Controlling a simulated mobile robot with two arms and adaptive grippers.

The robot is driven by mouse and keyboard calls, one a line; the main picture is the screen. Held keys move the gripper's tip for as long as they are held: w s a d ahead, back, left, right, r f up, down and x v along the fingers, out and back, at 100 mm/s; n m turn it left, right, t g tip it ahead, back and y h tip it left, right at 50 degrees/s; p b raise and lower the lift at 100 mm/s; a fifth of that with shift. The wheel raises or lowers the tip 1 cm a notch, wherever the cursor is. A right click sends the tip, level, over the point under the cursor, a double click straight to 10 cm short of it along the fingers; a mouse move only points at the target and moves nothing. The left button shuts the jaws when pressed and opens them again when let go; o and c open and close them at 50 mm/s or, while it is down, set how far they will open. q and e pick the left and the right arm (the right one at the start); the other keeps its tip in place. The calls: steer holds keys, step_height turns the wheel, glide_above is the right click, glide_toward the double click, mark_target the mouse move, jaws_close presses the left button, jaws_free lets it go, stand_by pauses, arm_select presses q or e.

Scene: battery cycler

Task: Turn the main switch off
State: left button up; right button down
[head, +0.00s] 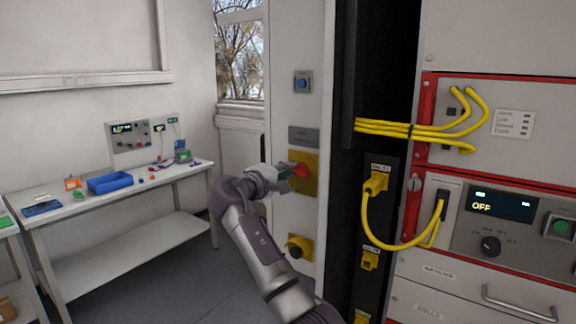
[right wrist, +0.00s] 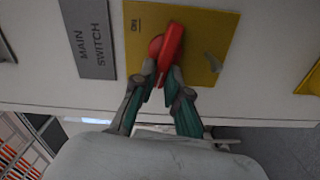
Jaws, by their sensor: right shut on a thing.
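The main switch is a red rotary handle (right wrist: 169,46) on a yellow plate (right wrist: 205,30). In the right wrist view it sits beside a grey label reading MAIN SWITCH (right wrist: 88,38). The handle lies along the picture's vertical, slightly tilted, near the ON mark. My right gripper (right wrist: 163,88) is shut on the near end of the handle. My left gripper is not in view.
A blue button (head: 302,82) is above the switch and a yellow-plated knob (head: 299,247) below it. Yellow cables (head: 375,215) and a rack with an OFF display (head: 500,206) stand to the right. A workbench (head: 120,195) is at left; the floor between is clear.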

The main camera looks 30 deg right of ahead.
steer(key=shift+f+n+p, duration=0.1)
steer(key=shift+n+p, duration=0.35)
steer(key=shift+n, duration=0.75)
steer(key=c, duration=1.2)
jaws_free()
steer(key=shift+w+a+f, duration=0.1)
steer(key=v, duration=1.2)
steer(key=shift+f, duration=0.1)
